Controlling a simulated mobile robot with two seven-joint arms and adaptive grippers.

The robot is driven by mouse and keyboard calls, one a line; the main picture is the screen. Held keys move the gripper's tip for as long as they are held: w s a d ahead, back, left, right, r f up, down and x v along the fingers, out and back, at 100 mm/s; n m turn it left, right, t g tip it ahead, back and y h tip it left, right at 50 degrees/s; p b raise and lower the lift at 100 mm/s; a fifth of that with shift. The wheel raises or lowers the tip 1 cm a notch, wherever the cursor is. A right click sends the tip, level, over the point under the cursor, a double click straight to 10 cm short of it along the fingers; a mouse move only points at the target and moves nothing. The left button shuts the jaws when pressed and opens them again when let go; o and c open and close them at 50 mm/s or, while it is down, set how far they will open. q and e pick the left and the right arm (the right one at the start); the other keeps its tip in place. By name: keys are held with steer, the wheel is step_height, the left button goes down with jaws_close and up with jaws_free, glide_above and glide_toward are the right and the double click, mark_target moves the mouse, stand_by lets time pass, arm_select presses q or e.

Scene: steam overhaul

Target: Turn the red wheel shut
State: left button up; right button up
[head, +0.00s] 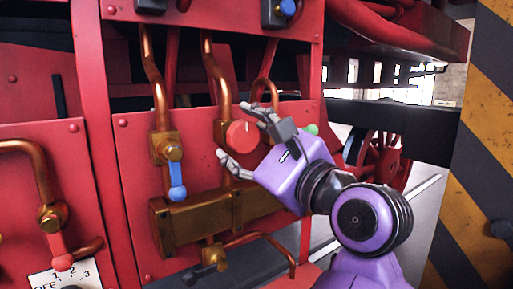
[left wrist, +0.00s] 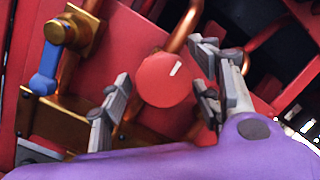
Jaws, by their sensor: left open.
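A round red wheel (head: 242,136) with a white mark near its rim sits on a copper pipe in front of the red panel. It also shows in the left wrist view (left wrist: 163,82), its white mark toward the upper right. My left gripper (head: 238,130) is open, its fingers on either side of the wheel. In the left wrist view the left gripper (left wrist: 162,72) has the wheel between its spread fingers, with a gap visible at the left finger. Whether the other fingers touch it I cannot tell. My right gripper is not in view.
A blue lever (head: 177,180) hangs from a brass valve left of the wheel. A red lever (head: 58,248) is at lower left. A brass block (head: 215,215) juts out below. A red spoked wheel (head: 385,160) and a striped post (head: 480,150) stand to the right.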

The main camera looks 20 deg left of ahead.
arm_select(q)
steer(key=v, duration=1.1)
steer(key=shift+s, duration=0.2)
steer(key=shift+d+f, duration=0.15)
steer(key=shift+d, duration=0.05)
